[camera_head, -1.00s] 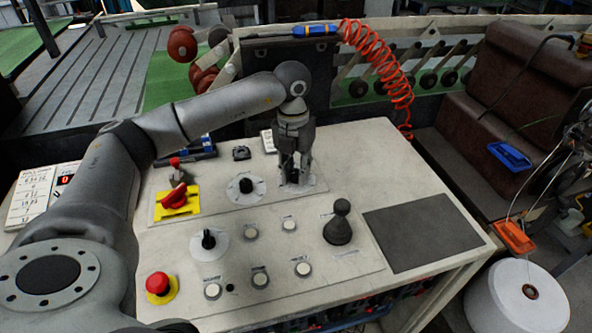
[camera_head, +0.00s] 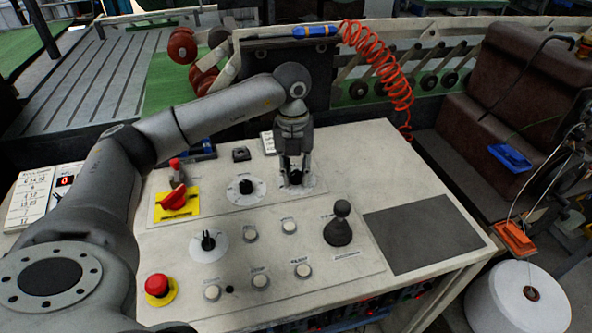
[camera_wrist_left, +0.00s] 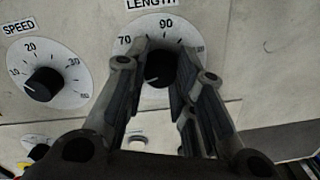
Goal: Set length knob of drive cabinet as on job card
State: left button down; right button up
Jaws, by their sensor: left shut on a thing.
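The drive cabinet's sloping panel (camera_head: 360,185) carries the length knob (camera_head: 296,178), a black knob on a white dial. In the left wrist view the length knob (camera_wrist_left: 159,72) sits under the label LENGTH, with 70 and 90 readable on its dial (camera_wrist_left: 148,30). My left gripper (camera_head: 295,180) reaches down from above and is shut on this knob, one finger on each side. The fingers hide part of the dial, and I cannot tell the exact setting. The job card (camera_head: 32,195) stands at the far left; its writing is too small to read. My right gripper is not in view.
The speed knob (camera_wrist_left: 42,84) is just left of the length knob. A red switch on a yellow plate (camera_head: 174,200), a red stop button (camera_head: 157,285), a black joystick (camera_head: 338,228) and several push buttons share the panel. A dark mat (camera_head: 425,233) lies at the right.

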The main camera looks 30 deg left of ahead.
aim_at(294, 174)
pick_arm(q)
jog(key=c, duration=1.2)
grip_release()
jog(key=r, duration=1.2)
jog(key=shift+s+a, duration=0.15)
jog(key=shift+a, duration=0.1)
